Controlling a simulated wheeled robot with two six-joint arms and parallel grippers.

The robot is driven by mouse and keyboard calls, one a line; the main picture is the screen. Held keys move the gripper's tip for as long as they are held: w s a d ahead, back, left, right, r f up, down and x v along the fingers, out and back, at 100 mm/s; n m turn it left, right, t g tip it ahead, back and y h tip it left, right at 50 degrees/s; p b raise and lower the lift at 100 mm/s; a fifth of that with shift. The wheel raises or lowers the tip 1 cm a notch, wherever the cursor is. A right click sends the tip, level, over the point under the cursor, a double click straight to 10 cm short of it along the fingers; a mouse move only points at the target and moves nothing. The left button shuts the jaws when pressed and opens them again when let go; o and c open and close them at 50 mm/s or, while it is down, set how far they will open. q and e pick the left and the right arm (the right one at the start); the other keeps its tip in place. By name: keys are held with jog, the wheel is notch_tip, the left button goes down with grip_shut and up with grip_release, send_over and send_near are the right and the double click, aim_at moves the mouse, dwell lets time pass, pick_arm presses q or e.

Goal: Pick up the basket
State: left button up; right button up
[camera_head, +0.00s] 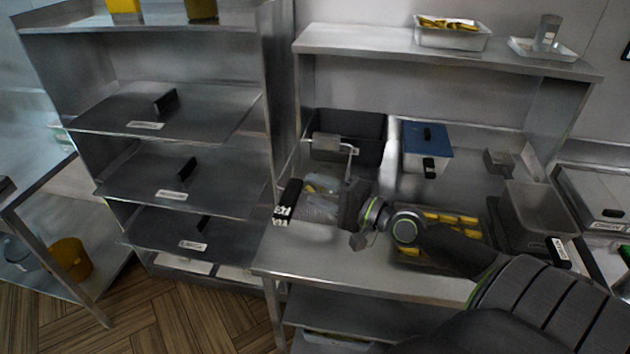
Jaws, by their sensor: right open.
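A basket (320,207) with pale and yellow contents sits on the steel counter, left of my right gripper. A black handle (288,200) with a white label is at its left side. My right gripper (348,185) is over the right side of the basket and hides part of it. The gripper is open; I cannot tell whether it touches the basket. A second grey basket or bin (540,208) stands at the right, with a black labelled handle (558,252) at its front. My left gripper is not in view.
A black bin (368,130) and a blue-lidded box (427,140) stand behind. A tray of yellow food (455,222) lies right of my wrist, partly hidden by my arm. An upper shelf (370,38) overhangs the counter. The front counter strip (320,262) is clear.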

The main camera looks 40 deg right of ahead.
aim_at(302, 188)
jog(key=shift+f+p+x, duration=0.15)
jog(key=shift+p+x, duration=0.25)
jog(key=shift+x, duration=0.9)
jog(key=shift+f+p+x, duration=0.2)
jog(key=shift+p+x, duration=0.2)
jog(key=shift+x, duration=0.95)
jog(key=shift+s, duration=0.1)
grip_shut()
